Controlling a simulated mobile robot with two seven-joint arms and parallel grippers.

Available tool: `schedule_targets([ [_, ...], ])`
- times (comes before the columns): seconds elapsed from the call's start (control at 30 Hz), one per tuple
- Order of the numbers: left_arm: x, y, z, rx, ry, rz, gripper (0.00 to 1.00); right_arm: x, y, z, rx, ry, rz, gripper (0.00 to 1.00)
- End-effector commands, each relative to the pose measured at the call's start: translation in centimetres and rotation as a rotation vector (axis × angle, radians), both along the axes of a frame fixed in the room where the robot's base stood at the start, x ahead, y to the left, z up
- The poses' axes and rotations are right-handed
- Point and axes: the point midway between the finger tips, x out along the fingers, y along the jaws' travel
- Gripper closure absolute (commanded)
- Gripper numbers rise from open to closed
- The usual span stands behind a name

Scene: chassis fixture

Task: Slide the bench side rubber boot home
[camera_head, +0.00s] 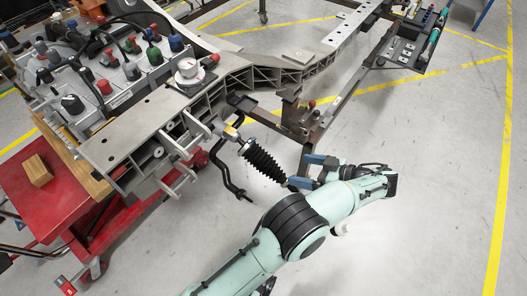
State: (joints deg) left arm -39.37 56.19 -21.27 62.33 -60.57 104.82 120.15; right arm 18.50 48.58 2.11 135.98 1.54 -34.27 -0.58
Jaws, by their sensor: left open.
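The black ribbed rubber boot (263,161) sits on a rod that comes out of the grey chassis frame (135,137). Its axis slopes down to the right, with a pale metal joint (229,133) at its upper left end. My left gripper (299,171) is at the boot's lower right end, its two blue fingers open and apart. One finger is above and right of the boot's end, the other close by its lower tip. I cannot tell whether that finger touches the boot. My right gripper is not in view.
A red bench (40,205) with a wooden block (37,170) stands at the left. A black bent bar (232,178) hangs beside the boot. A rusty metal stand (292,115) is behind my gripper. Clear grey floor with yellow lines lies to the right.

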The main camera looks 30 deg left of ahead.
Motion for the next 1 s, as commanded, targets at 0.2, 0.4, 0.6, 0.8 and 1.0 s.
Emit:
schedule_targets([
  [0.2,-0.1,1.8,-0.7,-0.001,0.002,0.003,0.06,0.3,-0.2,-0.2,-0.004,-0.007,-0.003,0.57],
  [0.4,-0.5,5.7,-2.4,-0.001,0.005,0.004,0.06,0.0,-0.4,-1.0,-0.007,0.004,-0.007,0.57],
  [0.6,-0.8,9.4,-3.9,-0.002,0.003,0.002,0.06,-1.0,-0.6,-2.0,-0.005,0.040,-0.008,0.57],
  [0.8,-0.9,11.7,-4.8,-0.001,0.002,0.000,0.06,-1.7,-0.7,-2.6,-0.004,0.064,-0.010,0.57],
  [1.0,-1.0,12.3,-5.1,-0.002,0.001,-0.001,0.06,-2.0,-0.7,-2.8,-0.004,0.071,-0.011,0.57],
])
